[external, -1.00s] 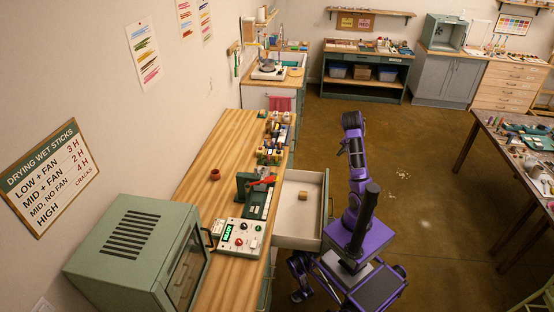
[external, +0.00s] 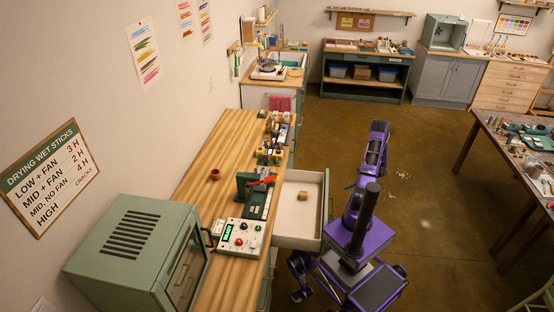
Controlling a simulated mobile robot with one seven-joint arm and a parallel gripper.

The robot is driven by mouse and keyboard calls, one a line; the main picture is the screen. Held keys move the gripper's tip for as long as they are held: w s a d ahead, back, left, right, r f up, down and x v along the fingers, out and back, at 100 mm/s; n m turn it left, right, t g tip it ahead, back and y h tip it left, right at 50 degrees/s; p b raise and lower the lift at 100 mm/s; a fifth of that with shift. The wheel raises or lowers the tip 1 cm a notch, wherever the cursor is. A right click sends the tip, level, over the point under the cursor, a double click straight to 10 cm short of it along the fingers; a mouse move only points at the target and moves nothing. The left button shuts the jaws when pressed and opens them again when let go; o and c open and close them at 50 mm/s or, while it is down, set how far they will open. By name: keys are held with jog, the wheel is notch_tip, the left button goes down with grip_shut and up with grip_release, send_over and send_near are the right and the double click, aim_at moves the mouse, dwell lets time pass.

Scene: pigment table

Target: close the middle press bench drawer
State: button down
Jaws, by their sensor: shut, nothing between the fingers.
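The press bench drawer (external: 292,225) is pulled out from the right side of the long wooden bench. It has a pale interior, a green front (external: 328,208) and a small tan block (external: 303,196) inside. Whether other drawers lie above or below it is hard to see. My gripper (external: 349,186) is small in the picture. It hangs just right of the drawer front, on its outer side, and looks apart from it. It is shut and holds nothing.
The bench top (external: 215,165) carries a control box (external: 240,238), a green press (external: 250,190) and several jars. A green oven (external: 135,250) stands at its near end. A work table (external: 490,140) is at right. The brown floor between is mostly clear.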

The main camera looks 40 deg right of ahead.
jog(key=w+a+f, duration=0.5)
jog(key=w+a, duration=0.1)
jog(key=shift+w+a, duration=0.35)
jog(key=shift+w, duration=0.05)
jog(key=shift+w, duration=0.1)
jog(key=b, duration=0.8)
send_over(285, 193)
jog(key=shift+s+d+f, duration=0.1)
jog(key=shift+s+d, duration=0.25)
jog(key=shift+d, duration=0.05)
jog(key=shift+w+a+r, duration=0.2)
jog(key=shift+w+a, duration=0.1)
jog(key=shift+a, duration=0.05)
